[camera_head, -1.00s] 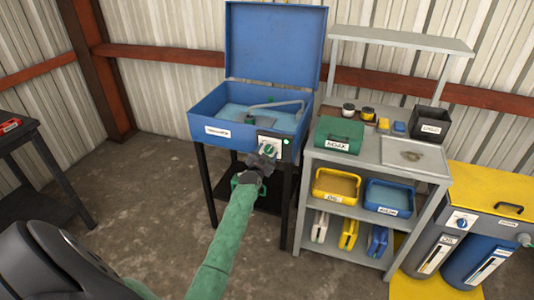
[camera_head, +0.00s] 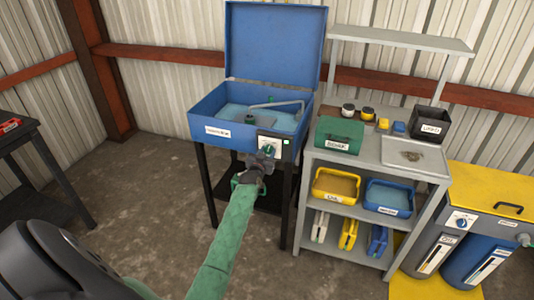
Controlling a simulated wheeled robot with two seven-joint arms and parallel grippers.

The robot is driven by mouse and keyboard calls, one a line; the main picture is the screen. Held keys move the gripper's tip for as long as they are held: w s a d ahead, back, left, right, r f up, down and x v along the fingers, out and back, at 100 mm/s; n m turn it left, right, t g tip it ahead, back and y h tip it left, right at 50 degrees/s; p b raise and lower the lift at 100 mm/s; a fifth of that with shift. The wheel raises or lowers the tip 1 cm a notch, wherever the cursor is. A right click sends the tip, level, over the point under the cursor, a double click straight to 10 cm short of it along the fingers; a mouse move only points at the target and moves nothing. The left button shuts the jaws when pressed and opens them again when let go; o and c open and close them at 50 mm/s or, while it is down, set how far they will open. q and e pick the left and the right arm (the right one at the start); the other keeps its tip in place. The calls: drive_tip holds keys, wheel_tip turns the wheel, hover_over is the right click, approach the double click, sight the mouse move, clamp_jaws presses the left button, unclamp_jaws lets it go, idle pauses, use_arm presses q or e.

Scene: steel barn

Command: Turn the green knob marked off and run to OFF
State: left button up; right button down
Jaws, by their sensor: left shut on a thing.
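A small green light (camera_head: 286,142) is lit on the panel, right of the knob. My left gripper (camera_head: 266,154) is at the panel, shut on the green knob, with its arm reaching up from below. The gripper hides the lower part of the knob and any marks there. The knob's exact pointing direction is too small to tell. My right gripper is not in view.
A dark table (camera_head: 38,155) stands left. The concrete floor between is clear.

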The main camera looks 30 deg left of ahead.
use_arm(q)
drive_tip(key=shift+n, duration=0.9)
drive_tip(key=n, duration=0.2)
drive_tip(key=shift+n, duration=1.3)
drive_tip(key=n, duration=0.2)
drive_tip(key=shift+n, duration=0.7)
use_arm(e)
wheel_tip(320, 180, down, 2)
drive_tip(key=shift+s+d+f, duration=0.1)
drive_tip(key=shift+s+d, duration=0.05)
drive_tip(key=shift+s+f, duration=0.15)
use_arm(q)
drive_tip(key=o, duration=1)
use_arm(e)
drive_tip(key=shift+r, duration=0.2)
